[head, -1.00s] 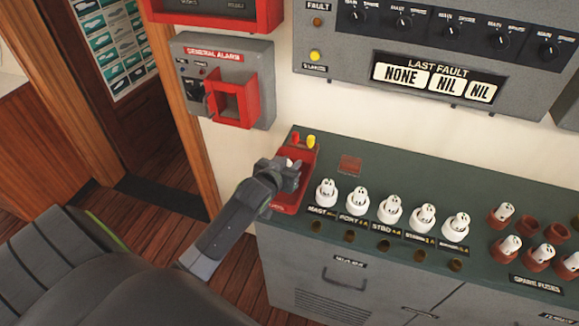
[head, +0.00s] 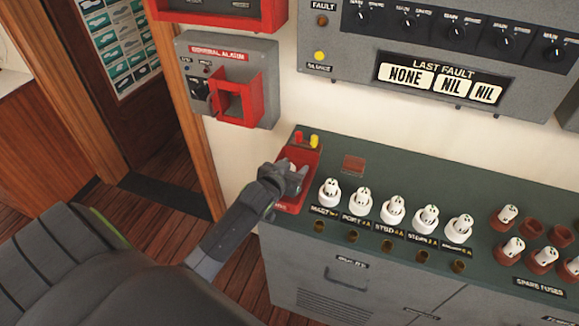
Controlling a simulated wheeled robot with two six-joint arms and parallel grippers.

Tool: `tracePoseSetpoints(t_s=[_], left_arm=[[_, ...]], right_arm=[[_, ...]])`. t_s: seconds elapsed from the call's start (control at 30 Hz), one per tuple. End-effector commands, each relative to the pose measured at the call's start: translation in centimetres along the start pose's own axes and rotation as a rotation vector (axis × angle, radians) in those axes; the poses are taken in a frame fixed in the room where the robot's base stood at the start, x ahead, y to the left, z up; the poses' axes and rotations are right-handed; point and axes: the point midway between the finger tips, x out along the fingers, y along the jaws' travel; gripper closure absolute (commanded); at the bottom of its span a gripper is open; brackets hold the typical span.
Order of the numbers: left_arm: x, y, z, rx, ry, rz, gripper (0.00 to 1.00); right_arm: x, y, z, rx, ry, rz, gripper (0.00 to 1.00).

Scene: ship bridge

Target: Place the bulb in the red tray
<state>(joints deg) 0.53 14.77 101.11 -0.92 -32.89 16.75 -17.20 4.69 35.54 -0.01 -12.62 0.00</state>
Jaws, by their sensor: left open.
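The red tray (head: 311,161) sits at the left end of the green console top. My left gripper (head: 294,172) is open over the tray and hides much of its inside. A small pale thing (head: 292,166) shows at the gripper's fingers; it may be the bulb, but it is too small and covered to be sure. I cannot tell whether it touches the tray floor. A red piece (head: 298,136) and a yellow piece (head: 314,141) stand at the tray's back end. My right gripper is not in view.
Several white fuses (head: 393,210) stand in a labelled row right of the tray. Spare fuses (head: 507,216) and brown holders fill the right side. A small brown square (head: 354,164) lies behind the row. The alarm box (head: 228,80) juts from the wall at left.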

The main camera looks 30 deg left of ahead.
Motion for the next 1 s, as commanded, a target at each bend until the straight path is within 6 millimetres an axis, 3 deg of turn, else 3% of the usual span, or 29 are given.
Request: tracePoseSetpoints(t_s=[0.23,0.7,1.0], left_arm=[[-2.1,0.0,0.0,0.000,0.001,0.000,0.53],[-9.9,0.0,-0.1,0.001,0.000,0.000,0.53],[-12.0,0.0,-0.2,0.001,0.000,0.000,0.53]], right_arm=[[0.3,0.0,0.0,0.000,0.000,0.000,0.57],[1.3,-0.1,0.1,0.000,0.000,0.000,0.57],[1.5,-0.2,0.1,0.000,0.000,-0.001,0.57]])
